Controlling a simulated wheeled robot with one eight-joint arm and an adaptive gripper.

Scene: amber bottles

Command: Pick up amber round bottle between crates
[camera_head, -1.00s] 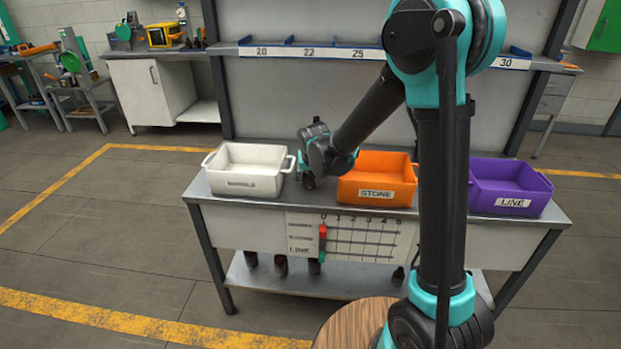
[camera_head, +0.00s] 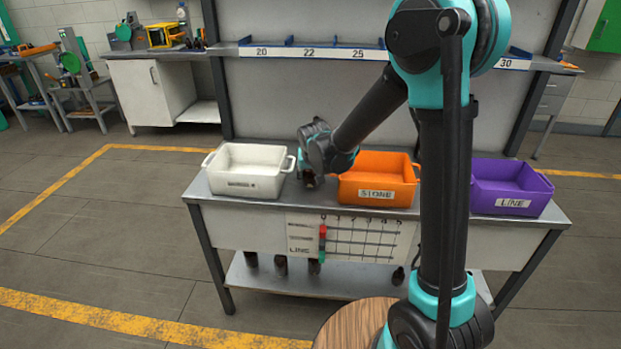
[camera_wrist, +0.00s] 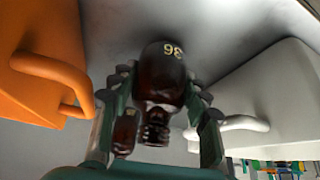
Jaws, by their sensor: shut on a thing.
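An amber round bottle (camera_wrist: 160,77) with pale marks like "96" is between the two fingers of my gripper (camera_wrist: 158,108) in the wrist view. My gripper is shut on it. In the head view my gripper (camera_head: 312,177) hangs between the white crate (camera_head: 245,185) and the orange crate (camera_head: 376,196); only a small dark part of the bottle shows below it there. The orange crate also shows at the left of the wrist view (camera_wrist: 38,72), and the white crate at the right (camera_wrist: 265,95). A smaller amber bottle (camera_wrist: 124,132) shows beside the held one, partly hidden by a finger.
Several dark bottles (camera_head: 281,265) stand on the lower shelf (camera_head: 330,284). A numbered shelf (camera_head: 310,52) runs behind the table. The crates flank my gripper closely.

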